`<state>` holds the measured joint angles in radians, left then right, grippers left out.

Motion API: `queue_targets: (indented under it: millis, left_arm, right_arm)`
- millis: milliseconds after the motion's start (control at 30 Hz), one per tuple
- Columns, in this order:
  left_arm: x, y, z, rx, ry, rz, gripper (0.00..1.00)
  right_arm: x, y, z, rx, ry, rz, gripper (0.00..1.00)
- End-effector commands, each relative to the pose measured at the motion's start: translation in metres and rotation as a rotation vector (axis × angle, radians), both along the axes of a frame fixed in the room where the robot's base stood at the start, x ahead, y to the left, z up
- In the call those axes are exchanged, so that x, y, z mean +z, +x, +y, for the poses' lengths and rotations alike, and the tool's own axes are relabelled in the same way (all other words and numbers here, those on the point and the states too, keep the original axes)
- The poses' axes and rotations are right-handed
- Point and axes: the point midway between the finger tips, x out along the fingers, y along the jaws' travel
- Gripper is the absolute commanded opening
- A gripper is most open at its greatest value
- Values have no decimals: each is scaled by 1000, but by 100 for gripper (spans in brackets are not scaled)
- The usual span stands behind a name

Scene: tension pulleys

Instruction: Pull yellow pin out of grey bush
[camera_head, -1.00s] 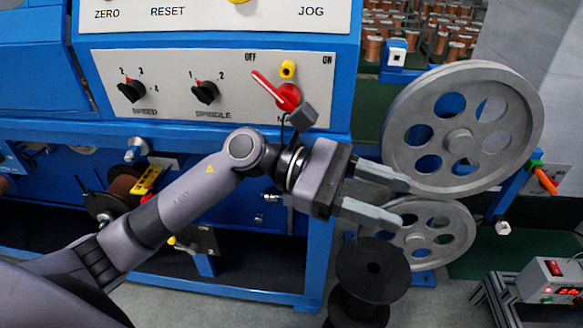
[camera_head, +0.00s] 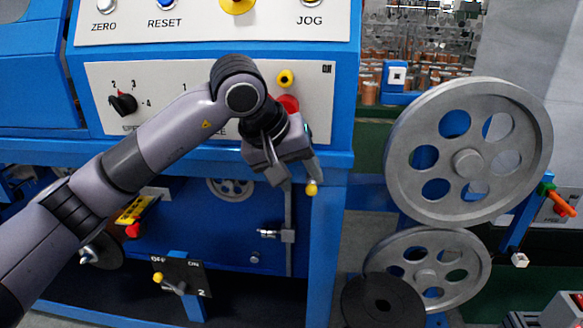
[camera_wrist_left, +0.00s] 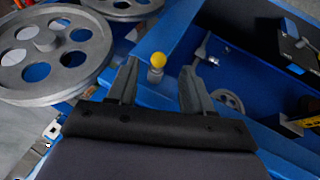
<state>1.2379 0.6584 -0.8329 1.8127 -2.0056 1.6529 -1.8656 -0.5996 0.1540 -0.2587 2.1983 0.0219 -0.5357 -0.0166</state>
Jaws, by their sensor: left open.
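The yellow pin (camera_head: 311,188) shows as a small round yellow knob at the front of the blue frame, just below the panel. In the left wrist view the yellow pin (camera_wrist_left: 158,59) stands in a short grey bush (camera_wrist_left: 155,76) on a blue beam. My left gripper (camera_head: 303,179) points down at it, open and empty. In the left wrist view its fingers (camera_wrist_left: 159,78) stand apart, with the pin between their tips and nearer the left finger. I cannot tell whether that finger touches it. In the head view the fingers mostly hide the bush. My right gripper is not in view.
Two grey pulleys (camera_head: 400,165) stand to the right, one above the other, with a black spool (camera_head: 382,302) below. The control panel (camera_head: 150,75) is behind my arm. A lever plate (camera_head: 183,275) sits low in the blue frame (camera_head: 326,230).

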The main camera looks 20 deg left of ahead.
Motion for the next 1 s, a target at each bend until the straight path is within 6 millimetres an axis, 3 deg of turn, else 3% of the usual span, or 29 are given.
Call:
queue_targets:
  millis: [200,567,600,733,767,1000]
  left_arm:
    - [-24,12,-7,-1,-3,2,50]
    - [-30,16,-9,-1,-3,0,50]
    - [-30,16,-9,-1,-3,0,47]
    - [-30,16,-9,-1,-3,0,5]
    - [-30,16,-9,-1,-3,0,0]
    - [-30,16,-9,-1,-3,0,0]
  right_arm:
    - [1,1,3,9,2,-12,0]
    - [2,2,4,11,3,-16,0]
    - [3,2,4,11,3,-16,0]
    - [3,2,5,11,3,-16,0]
    - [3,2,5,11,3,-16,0]
    - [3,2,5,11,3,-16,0]
